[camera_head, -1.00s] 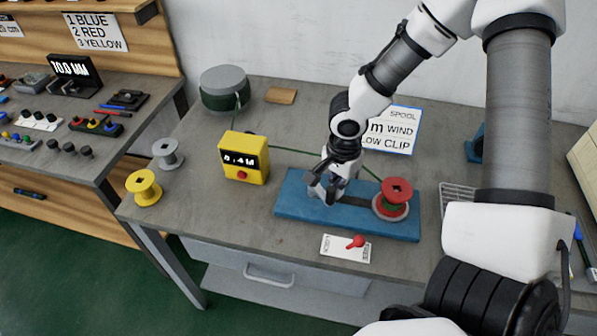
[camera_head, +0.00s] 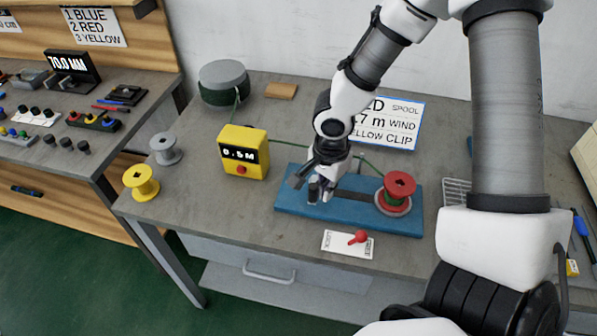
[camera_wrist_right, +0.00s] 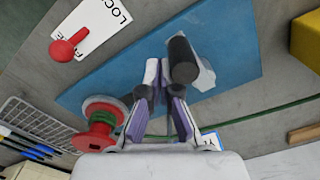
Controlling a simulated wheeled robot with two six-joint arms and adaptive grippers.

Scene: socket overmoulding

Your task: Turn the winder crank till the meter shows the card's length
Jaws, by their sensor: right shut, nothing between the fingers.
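The blue winder (camera_head: 290,203) lies on the bench with a red spool (camera_head: 398,186), green cable wound on it, at its right end. The crank's dark upright handle (camera_head: 313,190) is at the left end; it also shows in the wrist view (camera_wrist_right: 182,58). My right gripper (camera_head: 324,186) is low over the winder, shut with nothing gripped, its fingers close beside the handle; touching cannot be told. The yellow meter (camera_head: 243,168) reads 0.5 M. The card (camera_head: 388,128) shows "7 m WIND" and "YELLOW CLIP", its left part hidden by my arm. My left gripper is out of view.
A lock plate (camera_head: 340,243) with a red lever (camera_head: 358,237) lies in front of the winder. Green cable runs from the drum (camera_head: 223,88) past the meter. Yellow (camera_head: 141,183) and grey (camera_head: 166,150) spools stand at left. A wire rack (camera_head: 455,192) is at right.

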